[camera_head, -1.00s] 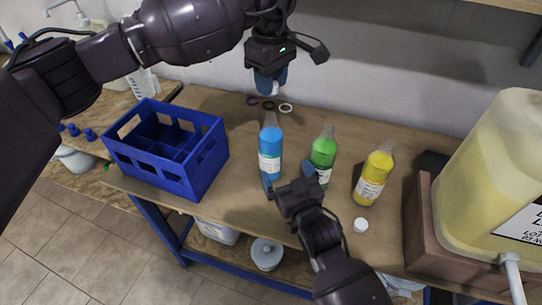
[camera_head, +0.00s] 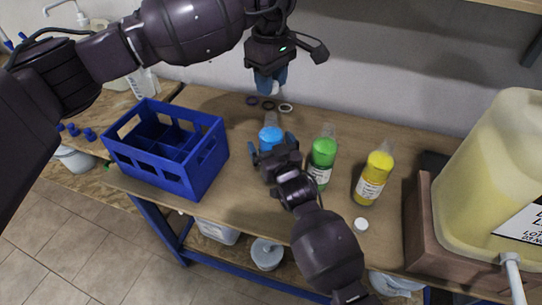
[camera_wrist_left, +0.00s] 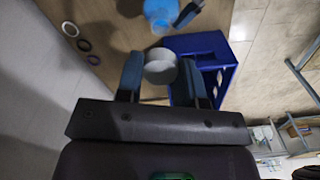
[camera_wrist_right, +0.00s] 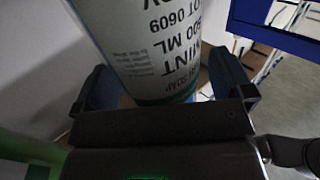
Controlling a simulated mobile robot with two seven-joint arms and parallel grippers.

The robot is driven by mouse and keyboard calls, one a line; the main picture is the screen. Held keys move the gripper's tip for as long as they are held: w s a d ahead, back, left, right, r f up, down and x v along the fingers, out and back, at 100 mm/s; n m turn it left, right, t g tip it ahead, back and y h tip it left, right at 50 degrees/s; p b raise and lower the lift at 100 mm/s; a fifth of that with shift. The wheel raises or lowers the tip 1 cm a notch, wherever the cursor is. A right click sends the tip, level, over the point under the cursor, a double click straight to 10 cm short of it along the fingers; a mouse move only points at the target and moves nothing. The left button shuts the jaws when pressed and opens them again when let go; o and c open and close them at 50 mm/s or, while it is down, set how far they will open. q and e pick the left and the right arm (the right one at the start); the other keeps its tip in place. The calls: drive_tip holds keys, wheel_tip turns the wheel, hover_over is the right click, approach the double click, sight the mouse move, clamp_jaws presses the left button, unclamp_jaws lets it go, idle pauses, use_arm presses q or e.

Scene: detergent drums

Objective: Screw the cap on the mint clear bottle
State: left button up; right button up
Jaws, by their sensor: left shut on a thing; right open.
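The mint bottle, filled with blue liquid (camera_head: 271,136), stands upright on the table with a clear uncapped top. Its label reads MINT in the right wrist view (camera_wrist_right: 150,45). My right gripper (camera_head: 272,147) is open, with its fingers on either side of the bottle; the gripper hides the lower bottle in the head view. My left gripper (camera_head: 270,84) is shut on a whitish cap (camera_wrist_left: 160,67), held above the back of the table, behind the bottle. In the left wrist view the cap sits between the two blue fingertips.
A green bottle (camera_head: 322,160) stands just right of my right gripper, with a yellow bottle (camera_head: 374,178) beyond it. A loose white cap (camera_head: 361,224) lies in front. A blue crate (camera_head: 165,178) is at left. Several rings (camera_head: 286,108) lie at the back. A large yellow container (camera_head: 490,180) stands at right.

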drive_tip(key=shift+c, duration=0.3)
drive_tip(key=c, duration=1.3)
use_arm(q)
drive_tip(key=shift+f, duration=2.55)
drive_tip(key=shift+f, duration=0.85)
drive_tip(key=shift+f, duration=0.6)
